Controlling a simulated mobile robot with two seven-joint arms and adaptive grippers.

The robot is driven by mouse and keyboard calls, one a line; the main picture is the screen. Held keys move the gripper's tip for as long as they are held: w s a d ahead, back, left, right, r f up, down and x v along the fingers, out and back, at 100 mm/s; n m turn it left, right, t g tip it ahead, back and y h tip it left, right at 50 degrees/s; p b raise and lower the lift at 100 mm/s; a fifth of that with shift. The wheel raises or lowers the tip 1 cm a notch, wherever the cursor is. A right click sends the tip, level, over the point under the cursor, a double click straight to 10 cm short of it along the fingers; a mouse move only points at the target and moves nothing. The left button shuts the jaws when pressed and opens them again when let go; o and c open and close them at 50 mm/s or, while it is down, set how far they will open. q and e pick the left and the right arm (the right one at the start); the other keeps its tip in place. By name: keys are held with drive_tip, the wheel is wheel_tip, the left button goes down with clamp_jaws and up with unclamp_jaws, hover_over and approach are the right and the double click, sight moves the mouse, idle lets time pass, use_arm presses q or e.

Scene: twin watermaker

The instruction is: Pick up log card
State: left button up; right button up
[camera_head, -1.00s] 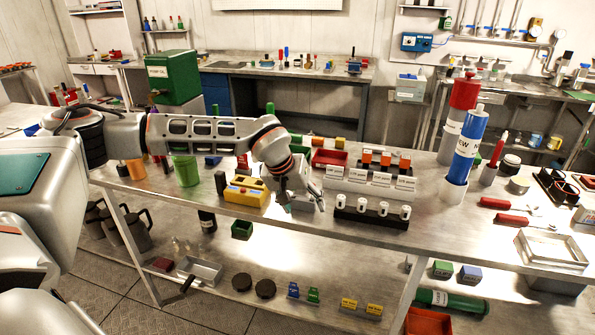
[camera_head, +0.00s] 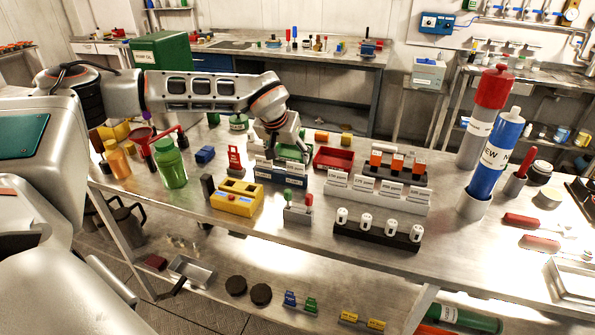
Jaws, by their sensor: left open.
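My left gripper (camera_head: 277,153) reaches in from the left and points down over the back middle of the bench. It is open. Its fingertips are small and partly lost against a blue block with white labels (camera_head: 279,173) just below; I cannot tell whether they touch it. A green item shows just right of the fingers. I cannot pick out the log card for certain; no label that I can read names it. My right gripper is not in view.
A yellow box (camera_head: 237,198), a small grey stand with green and red knobs (camera_head: 298,208), and a white labelled rack (camera_head: 377,190) stand close around. A red tray (camera_head: 333,158) lies right of the gripper. Tall red and blue cylinders (camera_head: 497,150) stand farther right.

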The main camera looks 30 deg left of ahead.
sight(295, 164)
use_arm(q)
drive_tip(key=x, duration=0.6)
drive_tip(key=shift+w+d+f, duration=0.3)
drive_tip(key=shift+w+d, duration=0.05)
drive_tip(key=c, duration=1.1)
